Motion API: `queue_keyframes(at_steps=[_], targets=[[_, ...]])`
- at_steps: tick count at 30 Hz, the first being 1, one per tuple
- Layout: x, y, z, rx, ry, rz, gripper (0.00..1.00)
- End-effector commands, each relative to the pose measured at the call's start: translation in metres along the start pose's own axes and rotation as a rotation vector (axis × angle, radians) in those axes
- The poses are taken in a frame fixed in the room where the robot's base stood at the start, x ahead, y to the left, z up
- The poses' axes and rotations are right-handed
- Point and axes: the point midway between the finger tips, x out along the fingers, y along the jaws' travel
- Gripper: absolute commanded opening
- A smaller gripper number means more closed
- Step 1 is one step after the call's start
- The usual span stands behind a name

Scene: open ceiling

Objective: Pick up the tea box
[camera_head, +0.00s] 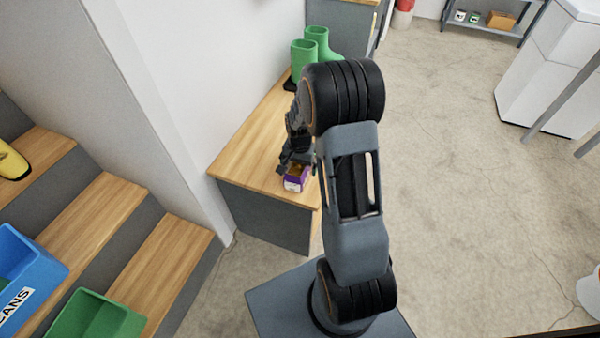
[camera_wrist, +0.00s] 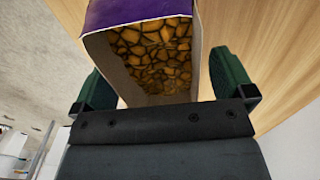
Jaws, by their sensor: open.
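The tea box (camera_head: 294,182) is a small purple box near the front edge of the wooden bench top, partly under my gripper. In the wrist view the box (camera_wrist: 110,16) is purple outside, with a brown-gold patterned face toward me. My gripper (camera_head: 295,160) is over the bench at the box. In the wrist view the two green-padded fingers of my gripper (camera_wrist: 168,82) are apart, one on each side of the box. Gaps show beside the box, and I cannot tell whether either finger touches it.
The wooden bench (camera_head: 240,160) is against a white wall. Green boots (camera_head: 318,47) stand at its far end. Wooden steps at left hold a blue bin (camera_head: 30,270) and a green bin (camera_head: 95,318). The concrete floor (camera_head: 450,170) at right is mostly open.

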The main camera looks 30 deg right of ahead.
Motion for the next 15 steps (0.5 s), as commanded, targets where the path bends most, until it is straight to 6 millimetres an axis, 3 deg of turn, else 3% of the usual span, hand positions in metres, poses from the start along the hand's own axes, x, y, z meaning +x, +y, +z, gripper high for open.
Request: queue_keyframes(at_steps=[8, 15], targets=[[0.0059, -0.0002, 0.0001, 0.0, 0.001, 0.0, 1.0], [0.0057, -0.0003, 0.0001, -0.001, 0.001, 0.0, 0.77]])
